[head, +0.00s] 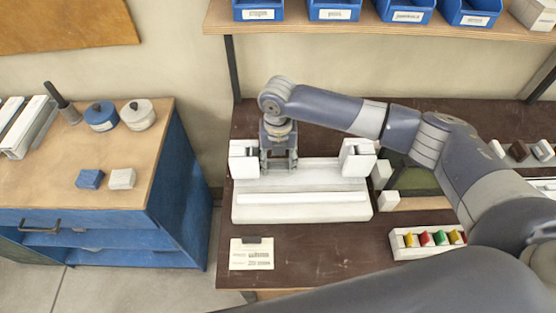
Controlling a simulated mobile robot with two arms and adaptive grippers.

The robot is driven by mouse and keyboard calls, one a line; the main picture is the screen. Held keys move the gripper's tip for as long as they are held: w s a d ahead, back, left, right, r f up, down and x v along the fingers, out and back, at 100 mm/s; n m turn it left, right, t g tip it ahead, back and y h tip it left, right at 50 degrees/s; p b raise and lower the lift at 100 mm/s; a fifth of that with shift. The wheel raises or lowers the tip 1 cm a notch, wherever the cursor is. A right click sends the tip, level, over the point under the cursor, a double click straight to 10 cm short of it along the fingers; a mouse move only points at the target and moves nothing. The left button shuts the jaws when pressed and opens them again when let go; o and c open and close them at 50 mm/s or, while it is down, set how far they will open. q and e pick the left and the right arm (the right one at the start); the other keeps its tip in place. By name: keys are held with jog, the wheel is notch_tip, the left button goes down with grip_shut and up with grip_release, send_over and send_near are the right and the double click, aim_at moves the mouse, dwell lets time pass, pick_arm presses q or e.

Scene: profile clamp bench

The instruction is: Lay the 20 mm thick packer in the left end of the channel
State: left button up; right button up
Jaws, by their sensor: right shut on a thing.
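A white clamp fixture (302,208) stands on the dark bench, with a white block at its left end (244,160) and another at its right end (357,158). The channel runs between these end blocks, partly hidden by my gripper. My right gripper (279,162) points down at the left part of the channel, close to the left end block. It is shut on a small piece, taken to be the packer, mostly hidden by the fingers. I cannot tell its thickness or whether it touches the channel floor. My left gripper is not in view.
Small pale blocks (389,200) stand right of the fixture. A white tray (404,248) holds several coloured pieces at front right. A printed card (251,260) lies front left. Several small blocks (518,150) sit at far right. Blue bins (334,10) line the shelf above.

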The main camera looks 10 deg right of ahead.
jog(key=o, duration=0.9)
jog(key=shift+c, duration=0.2)
jog(key=shift+o, duration=0.2)
jog(key=shift+d, duration=0.1)
jog(key=shift+a+r, duration=0.25)
jog(key=shift+a, duration=0.05)
notch_tip(320, 180, up, 6)
jog(key=p, duration=0.6)
jog(key=shift+a, duration=0.1)
jog(key=shift+r+p, duration=0.8)
jog(key=shift+p, duration=0.05)
jog(key=shift+d+f, duration=0.1)
jog(key=shift+d, duration=0.15)
